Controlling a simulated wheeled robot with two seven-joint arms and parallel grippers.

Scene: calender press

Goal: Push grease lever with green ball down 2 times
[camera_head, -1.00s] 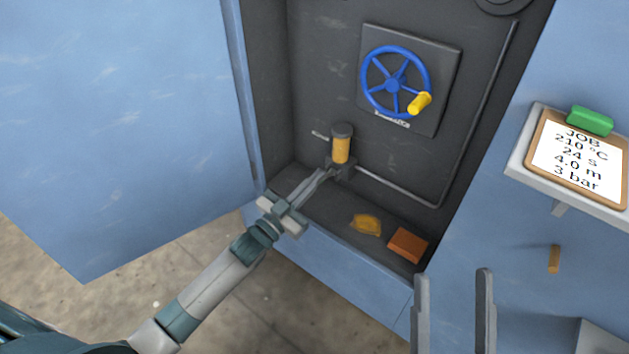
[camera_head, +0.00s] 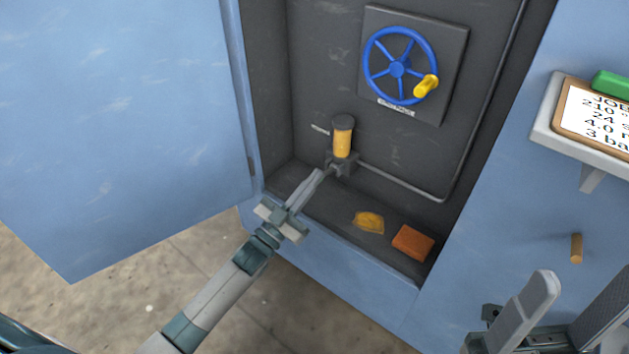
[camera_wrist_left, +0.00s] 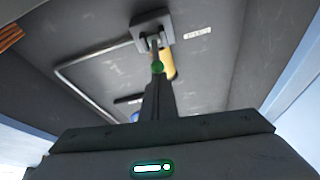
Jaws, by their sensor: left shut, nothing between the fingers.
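The grease pump, with a yellow cylinder (camera_head: 342,143) and a dark cap, stands low on the back wall of the open cabinet. My left gripper (camera_head: 328,171) is shut and empty, with its tips at the pump's base. The ball is hidden in the head view, and most of the lever is hidden behind the fingers. My right gripper (camera_head: 584,288) is open and empty at the lower right, partly cut off.
A blue handwheel (camera_head: 398,68) with a yellow knob is above the pump. A pipe (camera_head: 410,184) runs right from the pump. A yellow rag (camera_head: 369,222) and an orange block (camera_head: 413,242) lie on the cabinet floor. The blue door (camera_head: 120,130) stands open at left.

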